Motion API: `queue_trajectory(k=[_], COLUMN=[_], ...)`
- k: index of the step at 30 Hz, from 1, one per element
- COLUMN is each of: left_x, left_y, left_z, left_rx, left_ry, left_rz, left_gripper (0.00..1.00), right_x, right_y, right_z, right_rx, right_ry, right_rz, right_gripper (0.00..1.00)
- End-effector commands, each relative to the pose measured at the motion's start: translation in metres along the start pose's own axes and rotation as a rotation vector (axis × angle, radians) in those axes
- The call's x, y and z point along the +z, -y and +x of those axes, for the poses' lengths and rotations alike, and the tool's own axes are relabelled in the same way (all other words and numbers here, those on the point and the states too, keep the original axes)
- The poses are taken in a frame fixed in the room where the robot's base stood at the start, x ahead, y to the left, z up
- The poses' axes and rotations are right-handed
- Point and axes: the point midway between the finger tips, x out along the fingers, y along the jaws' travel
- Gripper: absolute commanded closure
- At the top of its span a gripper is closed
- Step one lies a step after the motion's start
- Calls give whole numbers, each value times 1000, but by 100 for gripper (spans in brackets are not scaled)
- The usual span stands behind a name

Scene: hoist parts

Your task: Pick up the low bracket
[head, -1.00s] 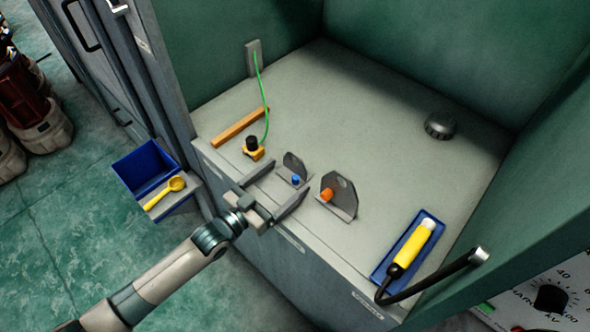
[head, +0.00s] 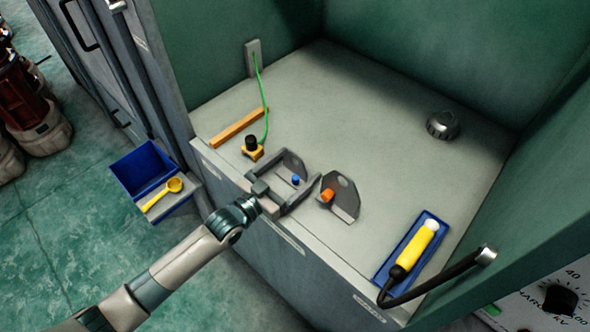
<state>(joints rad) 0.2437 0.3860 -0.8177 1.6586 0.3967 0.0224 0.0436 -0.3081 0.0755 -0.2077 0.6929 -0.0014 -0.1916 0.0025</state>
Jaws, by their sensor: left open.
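The low bracket (head: 296,166) is a small grey upright plate with a rounded top and a blue peg (head: 295,180) at its front, standing near the counter's front edge. My left gripper (head: 296,170) is open, with one finger on each side of this bracket. I cannot tell whether the fingers touch it. Part of the bracket's lower left is hidden by a finger. A larger grey bracket (head: 347,197) with an orange peg (head: 327,195) stands just to the right, close to the right finger. My right gripper is not in view.
A yellow clamp with a black knob (head: 252,147) and green cord, and an orange bar (head: 240,127), lie to the left. A blue tray (head: 383,275) with a yellow handle tool (head: 415,248) is at right. A dark round knob (head: 442,125) sits behind. The counter's middle is clear.

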Motion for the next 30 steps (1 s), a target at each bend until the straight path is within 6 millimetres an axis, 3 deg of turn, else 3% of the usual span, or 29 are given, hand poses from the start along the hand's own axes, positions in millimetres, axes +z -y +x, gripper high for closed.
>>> queue_trajectory(k=[2, 9, 22, 30], left_x=[0, 0, -10, -46], left_y=[0, 0, 0, 0], left_z=[0, 0, 1, 0], left_rx=[0, 0, 0, 1], left_ry=[0, 0, -5, -8], left_rz=[0, 0, 1, 2], left_gripper=[17, 75, 75, 75], right_x=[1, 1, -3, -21], right_y=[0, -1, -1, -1], right_z=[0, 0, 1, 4], right_rx=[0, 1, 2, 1], right_ry=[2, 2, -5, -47], right_rz=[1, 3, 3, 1], right_gripper=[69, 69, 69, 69])
